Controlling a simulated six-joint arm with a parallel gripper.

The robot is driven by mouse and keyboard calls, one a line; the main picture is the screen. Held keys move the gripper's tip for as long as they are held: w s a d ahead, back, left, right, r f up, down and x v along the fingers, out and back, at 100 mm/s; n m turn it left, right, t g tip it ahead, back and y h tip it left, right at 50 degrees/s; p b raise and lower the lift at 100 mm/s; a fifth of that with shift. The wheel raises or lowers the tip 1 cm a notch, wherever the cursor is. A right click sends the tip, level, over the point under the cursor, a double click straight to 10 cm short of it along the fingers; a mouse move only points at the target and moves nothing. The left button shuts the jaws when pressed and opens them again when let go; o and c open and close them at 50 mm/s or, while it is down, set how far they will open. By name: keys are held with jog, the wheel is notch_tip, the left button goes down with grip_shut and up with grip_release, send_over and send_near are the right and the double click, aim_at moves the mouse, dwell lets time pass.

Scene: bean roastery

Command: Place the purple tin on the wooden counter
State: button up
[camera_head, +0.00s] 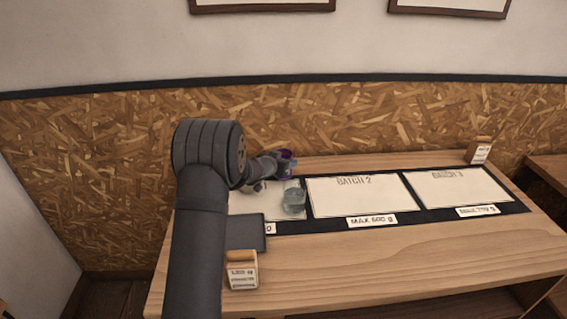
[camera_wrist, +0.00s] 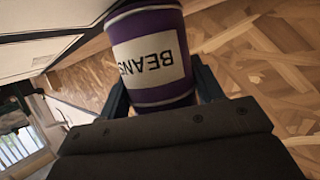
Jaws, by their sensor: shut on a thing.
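The purple tin (camera_wrist: 160,88) fills the upper middle of the wrist view. It has a white label reading BEANS, upside down in that view. My gripper (camera_wrist: 163,78) is shut on it, with a dark finger on each side. In the head view the tin (camera_head: 287,157) shows as a small purple patch beyond my arm, above the back of the counter. My arm hides most of it and most of the gripper. The wooden counter (camera_head: 400,255) runs along the wall, with a broad bare strip at its front.
A dark mat (camera_head: 518,207) holds the BATCH 2 panel (camera_head: 357,195) and another panel (camera_head: 455,188). Small sign blocks stand at front left (camera_head: 242,270) and back right (camera_head: 480,150).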

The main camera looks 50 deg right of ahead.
jog(key=shift+f, duration=0.3)
jog(key=shift+f, duration=0.1)
jog(key=o, duration=1)
jog(key=v, duration=1.2)
